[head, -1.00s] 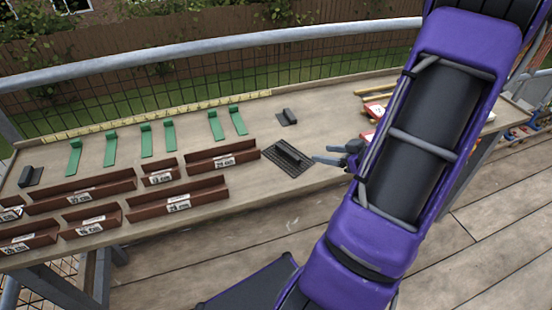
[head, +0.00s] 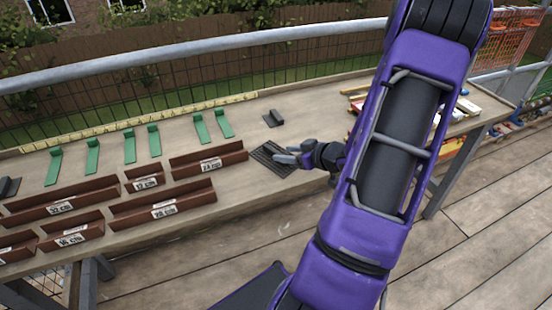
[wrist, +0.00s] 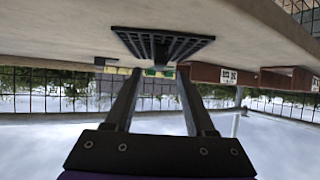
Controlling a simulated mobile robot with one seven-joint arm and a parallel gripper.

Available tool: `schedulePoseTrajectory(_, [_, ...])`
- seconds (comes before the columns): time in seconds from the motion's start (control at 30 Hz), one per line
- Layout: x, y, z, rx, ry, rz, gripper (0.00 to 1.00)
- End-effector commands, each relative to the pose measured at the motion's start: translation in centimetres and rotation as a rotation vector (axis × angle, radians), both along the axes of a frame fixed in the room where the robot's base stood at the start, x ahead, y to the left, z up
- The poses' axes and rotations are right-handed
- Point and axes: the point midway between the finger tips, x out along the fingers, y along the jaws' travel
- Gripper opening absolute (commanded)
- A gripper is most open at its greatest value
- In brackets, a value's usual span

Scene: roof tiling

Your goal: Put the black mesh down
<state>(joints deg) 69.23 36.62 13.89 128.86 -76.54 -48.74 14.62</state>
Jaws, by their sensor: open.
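The black mesh (head: 268,160) is a dark ribbed plate with a raised grip. It lies flat on the wooden table, right of the brown boxes, near the front edge. It also shows in the wrist view (wrist: 180,41), which is upside down. My gripper (head: 280,154) is at the right part of the mesh in the head view and hides some of it. In the wrist view my gripper (wrist: 160,72) has its two fingers apart with nothing clamped between them. The mesh's grip lies ahead, between the lines of the fingers. I cannot tell whether the fingers touch it.
The table (head: 235,205) carries brown labelled boxes (head: 205,160) left of the mesh and several green pieces (head: 130,146) behind them. A small dark block (head: 274,118) stands behind the mesh. A yellow measuring strip (head: 140,121) runs along the back. My arm hides part of the right side.

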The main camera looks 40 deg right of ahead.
Motion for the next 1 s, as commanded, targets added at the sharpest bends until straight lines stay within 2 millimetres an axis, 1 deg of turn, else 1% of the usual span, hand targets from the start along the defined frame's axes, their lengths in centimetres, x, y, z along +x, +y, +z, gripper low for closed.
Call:
schedulePoseTrajectory(0.17, [1.4, 0.2, -0.8, 0.0, 0.0, 0.002, 0.55])
schedulePoseTrajectory(0.3, [3.4, 0.5, -1.8, 0.0, -0.001, 0.004, 0.55])
schedulePoseTrajectory(0.4, [4.4, 0.6, -2.3, 0.0, 0.0, 0.002, 0.55])
schedulePoseTrajectory(0.63, [4.6, 0.6, -2.2, -0.001, 0.001, 0.0, 0.55])
schedulePoseTrajectory(0.93, [4.6, 0.6, -2.2, -0.001, 0.001, 0.0, 0.01])
schedulePoseTrajectory(1.0, [4.6, 0.6, -2.2, -0.001, 0.001, 0.0, 0.0])
